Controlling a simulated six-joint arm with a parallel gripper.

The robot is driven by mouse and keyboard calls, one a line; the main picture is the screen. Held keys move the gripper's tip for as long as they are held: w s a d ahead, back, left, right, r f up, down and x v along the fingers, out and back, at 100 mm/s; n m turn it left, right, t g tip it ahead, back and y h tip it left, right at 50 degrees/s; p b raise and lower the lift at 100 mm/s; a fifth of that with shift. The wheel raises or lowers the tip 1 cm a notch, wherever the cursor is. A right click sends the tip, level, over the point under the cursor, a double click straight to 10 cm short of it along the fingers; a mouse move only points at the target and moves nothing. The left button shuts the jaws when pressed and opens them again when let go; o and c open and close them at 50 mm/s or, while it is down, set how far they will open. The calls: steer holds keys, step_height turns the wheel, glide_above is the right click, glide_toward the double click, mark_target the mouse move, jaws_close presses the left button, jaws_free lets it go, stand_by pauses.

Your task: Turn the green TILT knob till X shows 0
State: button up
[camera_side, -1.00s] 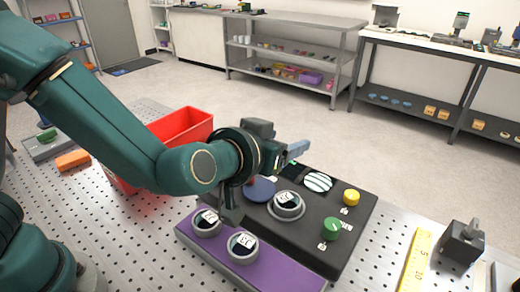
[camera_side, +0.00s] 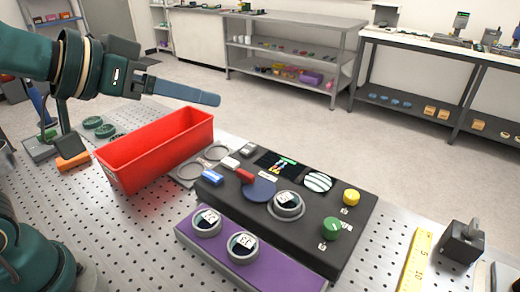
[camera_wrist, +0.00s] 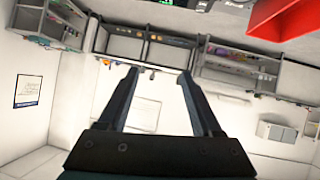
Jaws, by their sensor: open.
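The green knob (camera_side: 331,229) stands at the front right of the black instrument box (camera_side: 310,248) in the side view, with a small white label beside it. A small dark display (camera_side: 275,164) with coloured characters is at the back of the box; its X value is too small to read. A round striped fringe window (camera_side: 318,181) is right of it. My gripper (camera_side: 190,92) is raised high at the upper left, well away from the knob. In the wrist view my gripper (camera_wrist: 158,74) has its two fingers apart with nothing between them.
A yellow knob (camera_side: 351,197) is behind the green one. A purple block (camera_side: 250,270) with two round parts lies in front of the box. A red bin (camera_side: 150,160) stands left. A yellow ruler (camera_side: 415,260) and dark block (camera_side: 462,243) lie right.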

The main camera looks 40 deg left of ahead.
steer(key=s+a+f+g+y, duration=0.1)
steer(key=s+f+g, duration=0.2)
steer(key=s+f, duration=0.1)
steer(key=s+a+f+g+y, duration=0.1)
steer(key=s+a+f+g, duration=0.1)
steer(key=s+f, duration=0.3)
steer(key=shift+s+a+f+g, duration=0.3)
steer(key=shift+s+g, duration=0.3)
steer(key=shift+s, duration=0.5)
